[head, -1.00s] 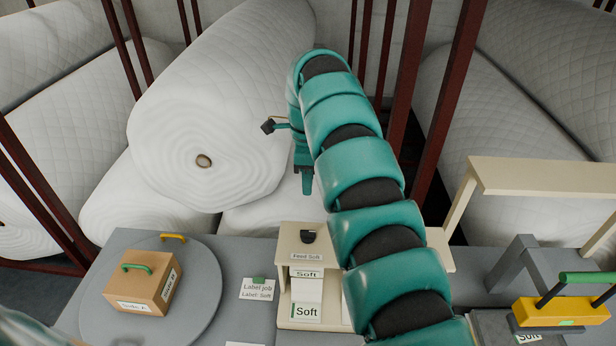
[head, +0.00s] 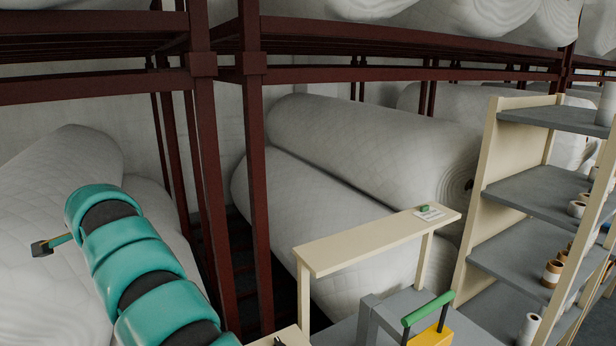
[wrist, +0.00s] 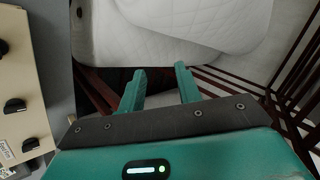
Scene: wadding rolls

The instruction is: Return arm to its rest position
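My teal segmented arm rises at the lower left of the head view and bends over at its top. In the wrist view my gripper (wrist: 159,85) shows two teal fingers set apart with a clear gap. Nothing is held between them. White quilted wadding rolls (wrist: 200,22) lie beyond the fingertips.
Dark red rack posts (head: 262,190) stand right of my arm, with wadding rolls (head: 375,150) behind. A cream raised shelf (head: 370,243), a yellow block with a green handle (head: 432,338) and a grey-shelved unit (head: 530,190) stand to the right. A cream panel with dark knobs (wrist: 18,75) is left in the wrist view.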

